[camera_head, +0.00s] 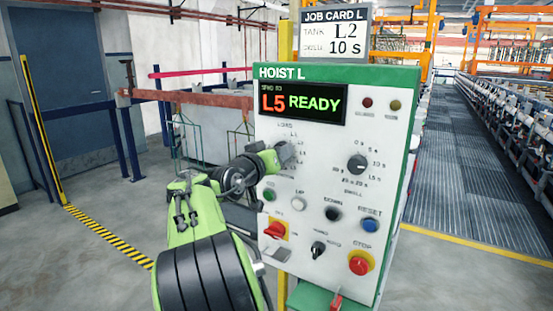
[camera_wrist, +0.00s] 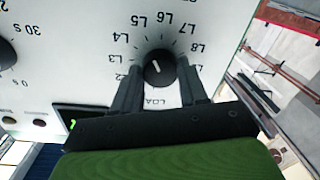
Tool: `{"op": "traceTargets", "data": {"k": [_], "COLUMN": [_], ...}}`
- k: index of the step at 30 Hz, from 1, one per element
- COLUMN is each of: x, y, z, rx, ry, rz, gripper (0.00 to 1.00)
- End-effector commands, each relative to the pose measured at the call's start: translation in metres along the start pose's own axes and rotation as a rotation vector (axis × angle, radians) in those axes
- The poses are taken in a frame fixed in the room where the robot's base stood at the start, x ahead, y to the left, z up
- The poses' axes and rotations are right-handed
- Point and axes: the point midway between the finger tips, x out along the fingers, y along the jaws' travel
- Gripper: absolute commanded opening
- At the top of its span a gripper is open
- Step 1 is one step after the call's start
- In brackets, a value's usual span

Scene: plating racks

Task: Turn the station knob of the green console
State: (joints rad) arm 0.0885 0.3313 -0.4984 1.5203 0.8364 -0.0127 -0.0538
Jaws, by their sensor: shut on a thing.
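The green console (camera_head: 380,75), labelled HOIST L, has a white front panel and a display (camera_head: 303,103) reading "L5 READY". My gripper (camera_head: 274,158) is at the panel's upper left and hides most of the station knob in the head view. In the wrist view the station knob (camera_wrist: 159,68) is black and round with a white mark, ringed by L labels. My gripper's two fingers (camera_wrist: 158,76) are shut on it, one on each side. The mark tilts up-left in that view, roughly toward L4 or L5; I cannot tell exactly.
A job card (camera_head: 333,38) above reads tank L2, 10 s. A dwell knob (camera_head: 357,163), a blue reset button (camera_head: 369,227), a red stop button (camera_head: 360,265) and a red switch (camera_head: 275,230) share the panel. A grated walkway (camera_head: 470,165) runs at right.

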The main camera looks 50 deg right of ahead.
Motion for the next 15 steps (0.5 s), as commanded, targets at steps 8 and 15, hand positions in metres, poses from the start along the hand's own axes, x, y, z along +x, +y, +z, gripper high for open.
{"op": "traceTargets", "data": {"k": [8,15], "x": [0.0000,0.0000], "y": [-0.0013,-0.0014], "z": [0.0029,0.0030], "rx": [0.010,0.009], "ry": [-0.008,-0.008], "rz": [-0.002,-0.002], "gripper": [0.12,0.46]}}
